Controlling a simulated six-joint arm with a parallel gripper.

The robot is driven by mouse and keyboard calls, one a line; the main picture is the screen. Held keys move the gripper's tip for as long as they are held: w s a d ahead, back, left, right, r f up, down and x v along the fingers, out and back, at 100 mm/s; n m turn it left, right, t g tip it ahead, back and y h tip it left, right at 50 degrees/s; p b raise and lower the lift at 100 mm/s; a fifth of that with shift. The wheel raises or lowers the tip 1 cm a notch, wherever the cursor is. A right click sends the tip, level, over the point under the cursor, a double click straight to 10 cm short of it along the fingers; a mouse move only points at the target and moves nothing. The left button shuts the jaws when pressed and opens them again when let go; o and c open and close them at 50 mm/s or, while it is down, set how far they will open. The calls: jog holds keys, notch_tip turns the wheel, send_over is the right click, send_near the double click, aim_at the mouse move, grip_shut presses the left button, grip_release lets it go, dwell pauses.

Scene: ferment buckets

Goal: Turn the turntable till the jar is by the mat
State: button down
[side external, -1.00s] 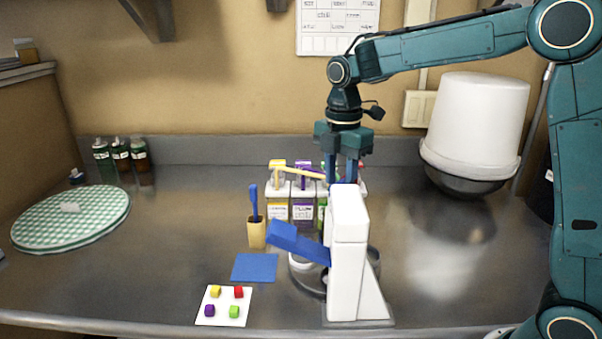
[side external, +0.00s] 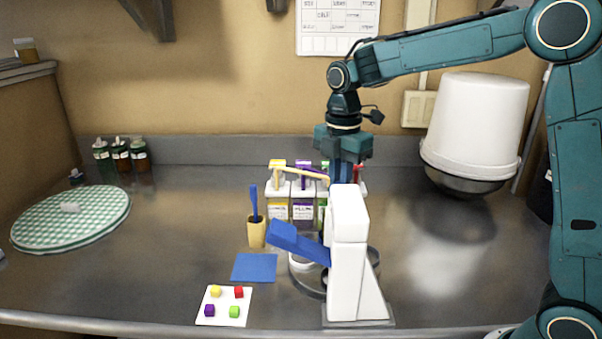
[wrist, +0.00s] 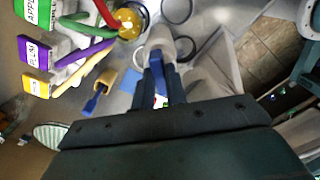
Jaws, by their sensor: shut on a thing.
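A round grey platform (side external: 299,279), which looks like the turntable, is mostly hidden behind a white tower (side external: 348,240) with a blue chute. The blue mat (side external: 254,267) lies flat to its left. A round amber thing (wrist: 130,20), possibly the jar, shows near the top of the wrist view; I cannot pick it out in the side view. My gripper (side external: 345,178) is behind the tower, its tips hidden there. In the wrist view its blue fingers (wrist: 158,72) are close together at a pale rounded part (wrist: 160,40). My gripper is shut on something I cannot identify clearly.
Labelled containers with coloured levers (side external: 303,190) stand behind. A tan cup (side external: 257,232) holds a blue tool. A white card (side external: 224,306) with several coloured cubes lies in front. A round checked mat (side external: 72,217) is at left; a large white bucket (side external: 477,125) is at right.

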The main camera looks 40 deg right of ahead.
jog(key=shift+n, duration=2.2)
jog(key=shift+r+n, duration=0.1)
jog(key=shift+n, duration=6)
